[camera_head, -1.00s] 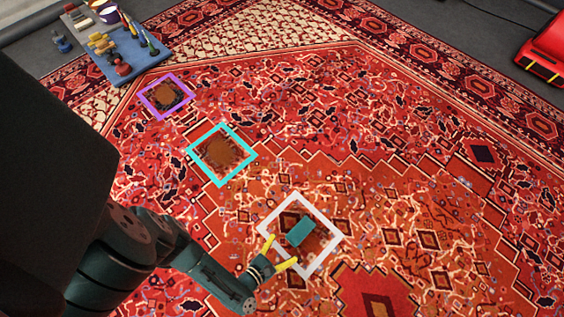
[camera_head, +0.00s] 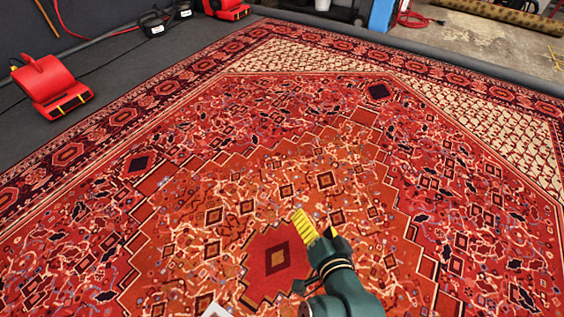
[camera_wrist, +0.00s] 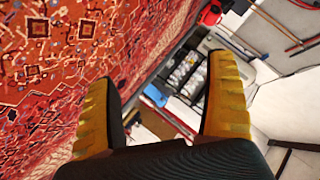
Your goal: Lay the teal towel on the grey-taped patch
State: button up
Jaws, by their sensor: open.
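My gripper (camera_head: 318,228) is raised over the red patterned rug in the head view, its yellow fingers apart and nothing between them. The wrist view also shows my gripper (camera_wrist: 163,75) open and empty, with a finger on each side. The teal towel is out of view in both current frames.
The patterned rug (camera_head: 330,140) is flat and clear around my gripper. A red blower (camera_head: 52,86) stands on the dark floor at left, and another (camera_head: 228,8) at the top. The wrist view shows stocked shelves (camera_wrist: 185,75) beyond the rug.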

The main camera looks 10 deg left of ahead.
notch_tip(320, 180, up, 20)
jog(key=d+r+n+t+h, duration=0.1)
jog(key=n+t+h, duration=0.15)
jog(key=t, duration=0.25)
jog(key=s+r+n+t+h, duration=0.1)
jog(key=s+r+t, duration=0.1)
jog(key=r, duration=0.6)
jog(key=s+d+r+n+t+h, duration=0.1)
jog(key=s+r+t, duration=0.1)
jog(key=s+r, duration=0.3)
notch_tip(320, 180, up, 3)
jog(key=shift+s+n+t, duration=0.3)
jog(key=shift+n+t, duration=0.05)
jog(key=shift+t, duration=0.05)
